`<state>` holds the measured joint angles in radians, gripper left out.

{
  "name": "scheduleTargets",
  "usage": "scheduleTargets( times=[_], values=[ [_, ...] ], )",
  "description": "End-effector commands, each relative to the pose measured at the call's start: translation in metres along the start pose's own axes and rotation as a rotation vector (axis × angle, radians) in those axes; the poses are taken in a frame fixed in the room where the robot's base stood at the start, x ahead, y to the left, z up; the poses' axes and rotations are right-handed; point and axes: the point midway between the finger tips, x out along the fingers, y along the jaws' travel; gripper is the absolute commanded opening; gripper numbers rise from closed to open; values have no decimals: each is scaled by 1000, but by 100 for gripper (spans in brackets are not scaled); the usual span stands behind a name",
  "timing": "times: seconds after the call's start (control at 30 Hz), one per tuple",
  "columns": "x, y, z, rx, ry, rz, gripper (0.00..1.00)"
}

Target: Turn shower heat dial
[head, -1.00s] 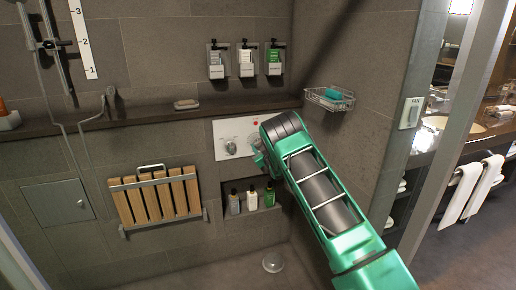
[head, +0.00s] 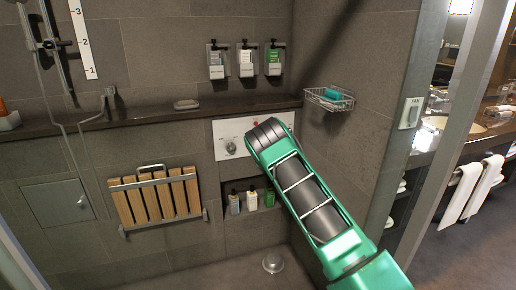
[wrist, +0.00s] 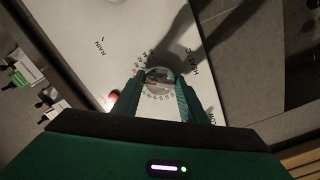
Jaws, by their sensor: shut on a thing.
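The white control panel (head: 226,126) is on the tiled wall, below the dark ledge. A round dial with a ring of small marks (wrist: 158,80) sits on this panel, by lettering that seems to read HEAT. In the wrist view my gripper (wrist: 156,92) has one finger on each side of this dial and is shut on it. In the head view my arm hides this dial and the fingers. Another round knob (head: 230,147) shows on the panel's left part. A red spot (head: 256,124) is near the panel's top and also shows in the wrist view (wrist: 114,97).
A niche with several small bottles (head: 252,201) is below the panel. Dispensers (head: 246,61) hang above the ledge (head: 150,115). A wire basket with a teal item (head: 329,99) is on the right wall. A folded wooden seat (head: 155,197) is at left.

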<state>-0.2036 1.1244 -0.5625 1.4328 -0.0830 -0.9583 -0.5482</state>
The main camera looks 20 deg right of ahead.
Motion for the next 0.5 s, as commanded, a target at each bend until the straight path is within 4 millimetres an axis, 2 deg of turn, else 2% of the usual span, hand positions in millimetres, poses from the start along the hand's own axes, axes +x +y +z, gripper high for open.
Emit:
scheduleTargets(
  times=[0.27,0.3,0.33,0.5],
  values=[
    [0,-4,-2,4,2,-4,16],
    [0,-4,-2,5,2,-5,48],
    [0,-4,-2,5,2,-5,55],
    [0,-2,-1,4,1,-3,57]
  ],
)
